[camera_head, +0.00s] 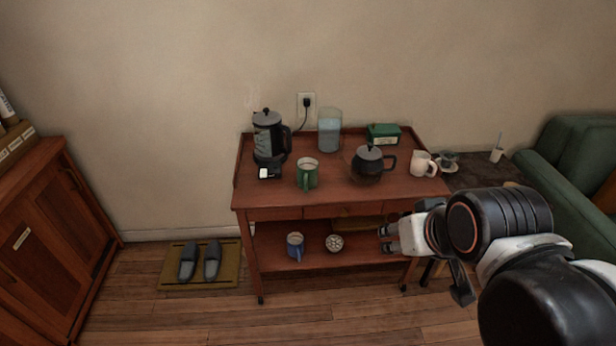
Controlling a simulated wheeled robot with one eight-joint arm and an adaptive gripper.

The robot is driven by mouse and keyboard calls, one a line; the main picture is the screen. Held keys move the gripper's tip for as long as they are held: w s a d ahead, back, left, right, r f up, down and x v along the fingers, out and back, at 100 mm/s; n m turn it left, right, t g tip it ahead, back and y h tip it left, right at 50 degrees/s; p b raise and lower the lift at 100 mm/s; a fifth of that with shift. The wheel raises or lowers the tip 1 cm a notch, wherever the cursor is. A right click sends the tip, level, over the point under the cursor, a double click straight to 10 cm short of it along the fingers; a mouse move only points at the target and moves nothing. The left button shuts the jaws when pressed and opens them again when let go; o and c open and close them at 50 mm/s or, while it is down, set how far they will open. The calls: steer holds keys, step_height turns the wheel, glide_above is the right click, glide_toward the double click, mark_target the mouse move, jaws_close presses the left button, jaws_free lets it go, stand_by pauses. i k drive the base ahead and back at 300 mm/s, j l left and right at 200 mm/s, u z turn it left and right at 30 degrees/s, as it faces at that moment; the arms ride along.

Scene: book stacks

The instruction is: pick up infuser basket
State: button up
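I cannot pick out the infuser basket for certain. A small dark, cup-like thing (449,158) sits on a white saucer (452,169) at the right end of the trolley top, beside a cream mug; it may be the basket, but it is too small to tell. My gripper (386,239) is in front of the trolley's right side, pointing left at about the height of the lower shelf. Its two fingertips look apart, with nothing seen between them. My arm hides the right part of the lower shelf.
The wooden trolley top (328,186) carries a kettle (268,138), green mug (307,174), glass jar (329,130), dark teapot (368,165), green box (383,134) and cream mug (421,164). A blue mug (295,246) and bowl (335,243) stand below. A green sofa (570,160) is right.

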mark_target(448, 157)
steer(key=i+l, duration=1.45)
steer(key=l, duration=0.3)
steer(key=z, duration=0.05)
